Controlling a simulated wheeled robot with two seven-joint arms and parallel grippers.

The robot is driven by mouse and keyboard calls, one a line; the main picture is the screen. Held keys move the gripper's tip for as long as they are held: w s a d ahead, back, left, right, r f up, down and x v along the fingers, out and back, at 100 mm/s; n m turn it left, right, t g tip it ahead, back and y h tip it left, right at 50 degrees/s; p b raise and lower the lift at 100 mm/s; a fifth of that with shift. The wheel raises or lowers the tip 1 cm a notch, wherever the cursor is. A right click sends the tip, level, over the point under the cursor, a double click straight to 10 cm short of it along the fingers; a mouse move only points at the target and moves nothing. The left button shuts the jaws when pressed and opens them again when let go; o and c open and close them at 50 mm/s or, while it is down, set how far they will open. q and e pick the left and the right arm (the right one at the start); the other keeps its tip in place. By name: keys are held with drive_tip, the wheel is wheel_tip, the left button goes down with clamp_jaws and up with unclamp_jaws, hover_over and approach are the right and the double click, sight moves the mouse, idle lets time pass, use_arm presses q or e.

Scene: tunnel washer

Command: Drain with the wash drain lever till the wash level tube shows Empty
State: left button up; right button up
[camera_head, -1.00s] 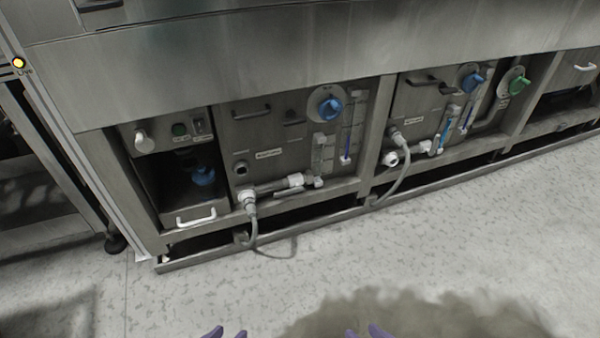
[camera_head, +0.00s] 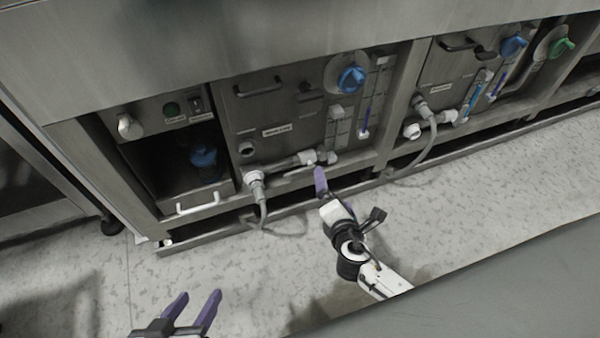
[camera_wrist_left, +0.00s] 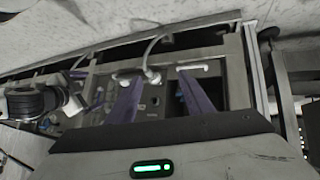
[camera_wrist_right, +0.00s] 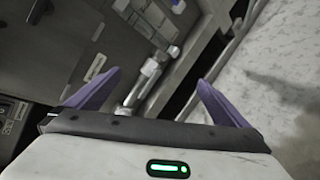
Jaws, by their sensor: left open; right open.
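A drain pipe with a white valve (camera_head: 310,158) runs along the bottom of the left panel. A thin grey drain lever (camera_head: 298,169) appears just below it. A pale level tube (camera_head: 337,130) stands above the valve; its marks are too small to read. My right gripper (camera_head: 320,178) is open just below the valve's right end, apparently not holding anything. In the right wrist view the drain pipe (camera_wrist_right: 150,75) lies ahead between the spread fingers. My left gripper (camera_head: 192,305) is open and empty over the floor, low in the head view; its fingers also show in the left wrist view (camera_wrist_left: 160,90).
A blue knob (camera_head: 352,79) and a blue-marked tube (camera_head: 366,118) are on the same panel. A drawer handle (camera_head: 198,203) is at left. A low rail (camera_head: 290,212) runs along the front.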

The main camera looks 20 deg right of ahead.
drive_tip(key=w+a+f+n+t+y, duration=0.1)
drive_tip(key=w+a+f+n+y, duration=0.1)
drive_tip(key=w+n, duration=0.5)
drive_tip(key=n+y+b, duration=0.2)
drive_tip(key=n+b, duration=0.2)
drive_tip(key=n, duration=0.4)
approach(299, 170)
drive_tip(key=x, duration=0.4)
drive_tip(key=b+x, duration=0.2)
drive_tip(key=x, duration=0.1)
drive_tip(key=shift+w+f, duration=0.1)
drive_tip(key=shift+f, duration=0.1)
use_arm(q)
drive_tip(key=shift+m+g+h, duration=0.5)
drive_tip(key=shift+m+h, duration=0.1)
drive_tip(key=shift+h, duration=0.3)
drive_tip(key=shift+w+d+f+b, duration=0.15)
drive_tip(key=shift+w+d, duration=0.15)
drive_tip(key=shift+d, duration=0.3)
drive_tip(key=shift+w+d+f+b, duration=0.1)
drive_tip(key=shift+w+d, duration=0.25)
drive_tip(key=shift+d, duration=0.3)
drive_tip(key=shift+w+d+f+b, duration=0.15)
drive_tip(key=shift+w+d, duration=0.15)
drive_tip(key=shift+d, duration=0.3)
use_arm(e)
drive_tip(key=shift+w, duration=0.45)
